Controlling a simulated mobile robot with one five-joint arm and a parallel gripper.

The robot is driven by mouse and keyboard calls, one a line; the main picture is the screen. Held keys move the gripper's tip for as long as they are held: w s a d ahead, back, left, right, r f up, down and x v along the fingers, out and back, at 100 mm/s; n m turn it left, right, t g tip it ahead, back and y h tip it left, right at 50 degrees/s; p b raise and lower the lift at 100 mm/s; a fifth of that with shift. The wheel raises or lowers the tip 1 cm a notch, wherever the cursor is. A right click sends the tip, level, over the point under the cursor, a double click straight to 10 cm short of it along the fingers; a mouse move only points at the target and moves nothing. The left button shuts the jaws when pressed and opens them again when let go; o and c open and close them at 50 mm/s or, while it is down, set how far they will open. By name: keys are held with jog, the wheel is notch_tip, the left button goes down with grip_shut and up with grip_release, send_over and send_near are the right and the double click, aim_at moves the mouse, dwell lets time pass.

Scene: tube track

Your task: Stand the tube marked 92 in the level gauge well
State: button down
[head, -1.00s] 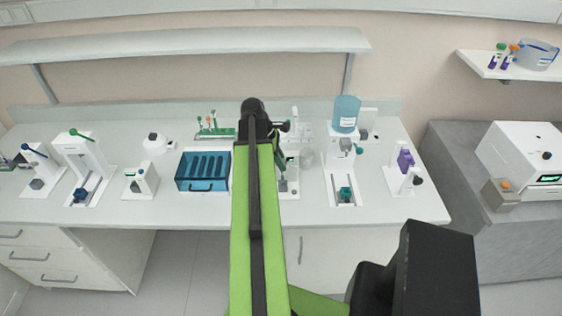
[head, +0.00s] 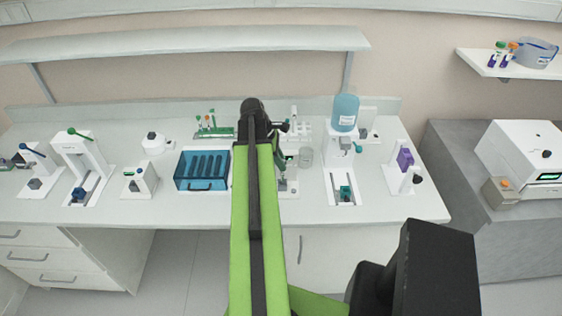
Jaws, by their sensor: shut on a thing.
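My gripper (head: 282,127) is mostly hidden behind my green arm; only a dark part of the arm's end shows on its right side, above the middle of the bench. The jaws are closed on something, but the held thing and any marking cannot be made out. A green rack (head: 222,133) with several green-topped tubes (head: 212,121) stands at the back of the bench, left of my arm. No number 92 is readable. I cannot tell which of the small white stations is the level gauge well; one stands partly behind my arm (head: 289,187).
A blue slotted box (head: 202,186) stands left of my arm. White stations line the bench, one with a blue bottle (head: 345,112), one with a purple block (head: 405,158). A clear beaker (head: 305,157) stands near a white rack (head: 294,126). The bench front between box and arm is clear.

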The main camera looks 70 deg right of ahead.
jog(key=shift+f, duration=0.25)
jog(key=shift+f+b, duration=0.45)
jog(key=shift+b, duration=0.15)
dwell(0.3)
jog(key=shift+f+b, duration=0.65)
jog(key=c, duration=1.3)
grip_release()
jog(key=shift+o, duration=0.2)
jog(key=shift+r, duration=0.1)
